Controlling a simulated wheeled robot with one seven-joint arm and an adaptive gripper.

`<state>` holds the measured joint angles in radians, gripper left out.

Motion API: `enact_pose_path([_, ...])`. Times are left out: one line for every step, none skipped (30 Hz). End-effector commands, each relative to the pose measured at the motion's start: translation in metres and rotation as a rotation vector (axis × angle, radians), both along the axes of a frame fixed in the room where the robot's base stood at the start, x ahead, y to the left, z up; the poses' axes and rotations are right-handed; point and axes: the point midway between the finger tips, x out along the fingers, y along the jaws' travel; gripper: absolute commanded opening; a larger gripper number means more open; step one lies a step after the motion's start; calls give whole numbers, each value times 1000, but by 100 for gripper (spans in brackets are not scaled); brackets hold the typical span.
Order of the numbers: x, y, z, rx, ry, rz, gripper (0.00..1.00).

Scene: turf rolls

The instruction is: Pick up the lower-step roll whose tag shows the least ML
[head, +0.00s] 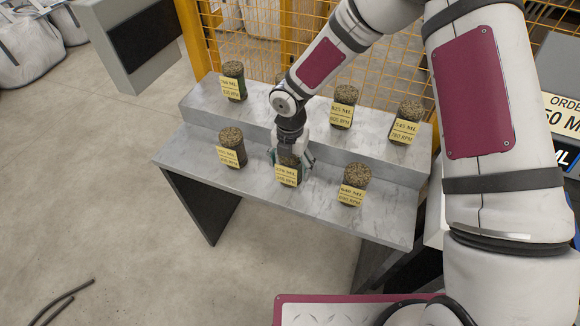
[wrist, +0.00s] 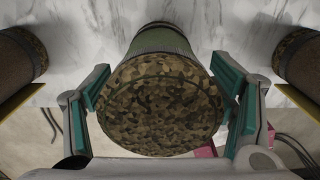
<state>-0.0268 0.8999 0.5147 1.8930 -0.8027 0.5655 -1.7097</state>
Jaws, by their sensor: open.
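Three turf rolls with speckled tops and yellow tags stand upright on the lower step (head: 260,181). The left roll (head: 231,140) has a tag too small to read surely. The middle roll (head: 289,160) has a tag partly blurred, its ML figure uncertain. The right roll (head: 356,173) seems to read 640 ML. My gripper (head: 292,163) is over the middle roll, pointing down. In the wrist view, its open teal-padded fingers stand on either side of the middle roll (wrist: 160,105), with gaps showing. Neighbouring rolls show at the left edge (wrist: 18,58) and right edge (wrist: 300,65).
The upper step (head: 196,98) holds more tagged rolls, including a left one (head: 233,70), one right of my arm (head: 345,95) and a far right one (head: 410,110). A yellow mesh fence (head: 285,25) stands behind. A partly hidden order sign (head: 562,112) is at right.

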Motion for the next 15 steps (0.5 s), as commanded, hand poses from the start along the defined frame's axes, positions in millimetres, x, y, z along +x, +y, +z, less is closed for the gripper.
enact_pose_path([0,0,0,0,0,0,74])
enact_pose_path([0,0,0,0,0,0,68])
enact_pose_path([0,0,0,0,0,0,59])
enact_pose_path([0,0,0,0,0,0,52])
enact_pose_path([0,0,0,0,0,0,45])
enact_pose_path([0,0,0,0,0,0,36])
enact_pose_path([0,0,0,0,0,0,29])
enact_pose_path([0,0,0,0,0,0,22])
enact_pose_path([0,0,0,0,0,0,13])
enact_pose_path([0,0,1,0,0,0,12])
enact_pose_path([0,0,1,0,0,0,12])
enact_pose_path([0,0,1,0,0,0,12])
enact_pose_path([0,0,1,0,0,0,12])
enact_pose_path([0,0,1,0,0,0,12])
enact_pose_path([0,0,1,0,0,0,12])
